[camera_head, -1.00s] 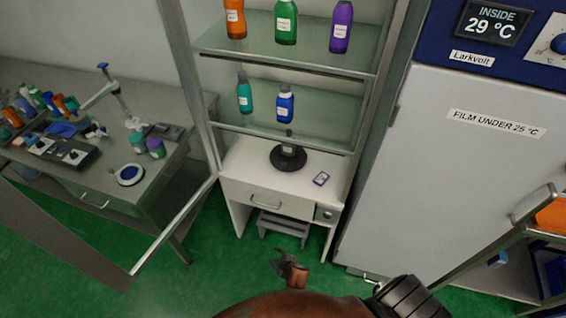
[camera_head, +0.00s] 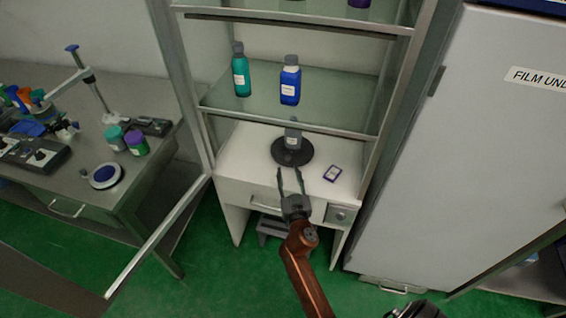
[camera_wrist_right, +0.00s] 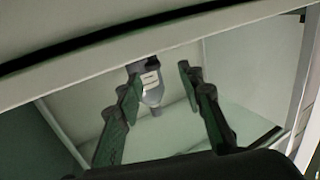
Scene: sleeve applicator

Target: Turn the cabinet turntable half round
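The cabinet turntable is a round black disc (camera_head: 305,157) on the white cabinet floor, below the glass shelves. A grey bottle with a pale label (camera_head: 293,137) stands on it. My right gripper (camera_head: 289,171) is just in front of the disc, over the cabinet's front edge. Its two fingers are spread and nothing is between them. In the right wrist view the bottle (camera_wrist_right: 152,88) appears neck down, beyond and between the open fingers. I cannot make out the disc clearly there.
A teal bottle (camera_head: 241,75) and a blue bottle (camera_head: 290,82) stand on the glass shelf above. The open cabinet door (camera_head: 160,242) is at left, a cluttered bench (camera_head: 75,187) beyond it. A white fridge (camera_head: 465,150) is at right.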

